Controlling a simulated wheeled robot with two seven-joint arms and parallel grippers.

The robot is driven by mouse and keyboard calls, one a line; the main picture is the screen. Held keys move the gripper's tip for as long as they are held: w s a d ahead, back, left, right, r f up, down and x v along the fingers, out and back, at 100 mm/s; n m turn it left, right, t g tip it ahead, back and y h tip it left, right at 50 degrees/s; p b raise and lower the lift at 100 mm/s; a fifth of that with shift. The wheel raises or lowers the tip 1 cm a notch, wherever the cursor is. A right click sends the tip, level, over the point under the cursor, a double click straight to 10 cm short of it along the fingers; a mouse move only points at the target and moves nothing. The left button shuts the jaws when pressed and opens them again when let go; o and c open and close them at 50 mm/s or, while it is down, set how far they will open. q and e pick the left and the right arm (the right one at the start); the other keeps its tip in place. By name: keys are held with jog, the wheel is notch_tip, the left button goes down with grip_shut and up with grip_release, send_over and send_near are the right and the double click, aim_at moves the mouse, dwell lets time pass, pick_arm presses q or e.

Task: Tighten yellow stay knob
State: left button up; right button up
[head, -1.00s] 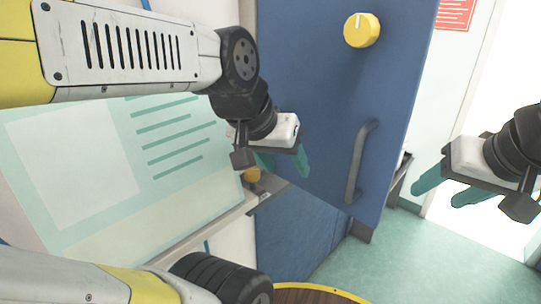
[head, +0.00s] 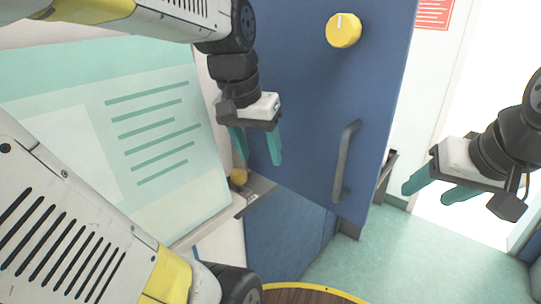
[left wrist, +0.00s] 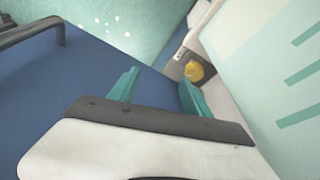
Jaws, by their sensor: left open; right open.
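A small yellow knob (head: 238,177) sits on a grey metal bracket (head: 253,193) at the edge between the poster wall and the blue door. In the left wrist view the knob (left wrist: 194,70) shows just beyond the tip of the right-hand finger. My left gripper (head: 259,160) is open and empty, its teal fingers pointing down, slightly above and to the right of the knob, apart from it. A larger yellow knob (head: 343,30) with a white mark is on the upper door. My right gripper (head: 427,194) is open and empty at the right, away from both knobs.
The blue door (head: 300,110) stands open with a grey handle (head: 345,160). A pale green poster (head: 110,140) fills the left. A round brown surface with a yellow rim (head: 315,294) is at the bottom. Green floor (head: 370,260) is clear at lower right.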

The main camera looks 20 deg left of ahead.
aim_at(239, 172)
pick_arm(q)
jog(key=w+a+g, duration=0.1)
jog(key=a, duration=0.1)
jog(key=w+a+g, duration=0.1)
jog(key=a, duration=0.1)
jog(key=w+a+g, duration=0.1)
jog(key=a, duration=0.1)
jog(key=shift+w+r+y, duration=0.15)
jog(key=shift+r+y, duration=0.05)
jog(key=shift+y, duration=0.2)
jog(key=shift+a+f, duration=0.15)
jog(key=shift+a, duration=0.15)
notch_tip(239, 172, down, 8)
jog(key=shift+r, duration=0.25)
jog(key=c, duration=1.2)
grip_shut()
